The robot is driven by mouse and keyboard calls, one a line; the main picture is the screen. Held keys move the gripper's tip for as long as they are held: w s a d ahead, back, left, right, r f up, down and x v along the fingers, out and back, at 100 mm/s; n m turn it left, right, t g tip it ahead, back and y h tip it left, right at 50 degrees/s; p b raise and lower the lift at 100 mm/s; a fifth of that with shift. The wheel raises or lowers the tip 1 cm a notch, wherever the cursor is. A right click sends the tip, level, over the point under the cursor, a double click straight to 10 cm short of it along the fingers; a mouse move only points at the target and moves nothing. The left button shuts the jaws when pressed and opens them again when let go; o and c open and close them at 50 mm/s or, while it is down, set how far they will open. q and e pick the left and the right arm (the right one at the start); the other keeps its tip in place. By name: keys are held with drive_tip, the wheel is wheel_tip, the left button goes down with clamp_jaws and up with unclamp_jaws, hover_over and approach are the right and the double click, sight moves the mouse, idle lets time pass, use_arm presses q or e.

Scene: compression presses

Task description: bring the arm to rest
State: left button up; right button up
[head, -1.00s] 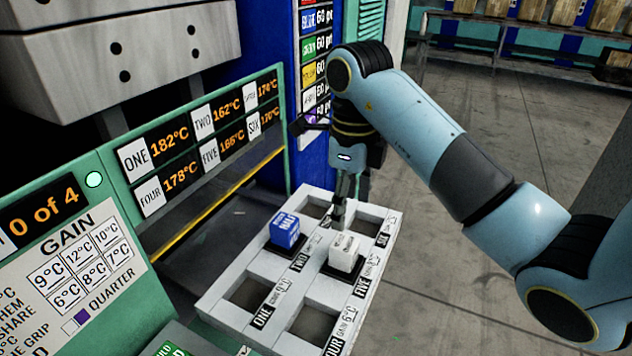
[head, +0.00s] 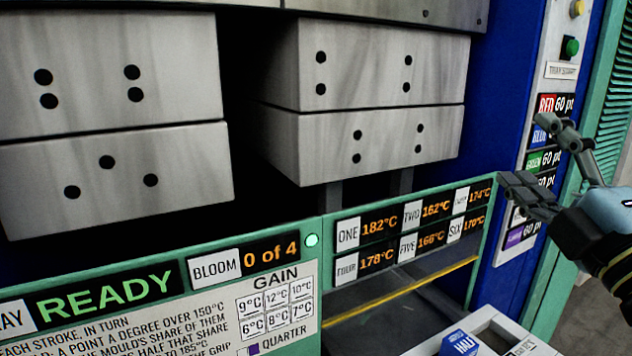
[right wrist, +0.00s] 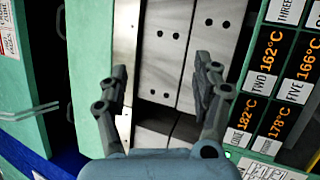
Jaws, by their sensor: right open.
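My right gripper (head: 545,160) is at the right of the head view, raised in front of the blue press column, with its fingers spread and nothing between them. In the right wrist view its two fingers (right wrist: 163,90) stand wide apart, with grey press blocks behind them. The rest of my right arm is mostly outside the head view. My left gripper is not in view.
A white tray (head: 432,347) with a blue HALF block (head: 459,343) shows at the bottom right. The temperature panel (head: 405,230) and READY panel (head: 105,295) stand in front of the grey press blocks (head: 360,62). Grey floor is open at far right.

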drive_tip(key=s+d+f+m+g+h, duration=0.35)
drive_tip(key=d+f+m, duration=0.2)
drive_tip(key=m, duration=0.25)
drive_tip(key=s+d+f+m+g+h, duration=0.3)
drive_tip(key=d+f+m+g+h, duration=0.15)
drive_tip(key=f+m, duration=0.25)
drive_tip(key=s+a+f+m+g+y, duration=0.2)
drive_tip(key=s+a+f+g, duration=0.25)
drive_tip(key=s+f, duration=0.35)
drive_tip(key=s+a+f+m+g+y, duration=0.2)
drive_tip(key=s+a+f+g+y, duration=0.15)
drive_tip(key=s+f+g, duration=0.45)
drive_tip(key=s+d+f+b, duration=0.15)
drive_tip(key=f+b, duration=0.25)
drive_tip(key=f, duration=1.2)
drive_tip(key=s+d+f+b, duration=0.15)
drive_tip(key=f+b, duration=0.25)
drive_tip(key=f, duration=1.1)
drive_tip(key=s+f+b, duration=0.6)
drive_tip(key=s+f, duration=1.2)
drive_tip(key=f, duration=0.5)
drive_tip(key=shift+s+h, duration=0.35)
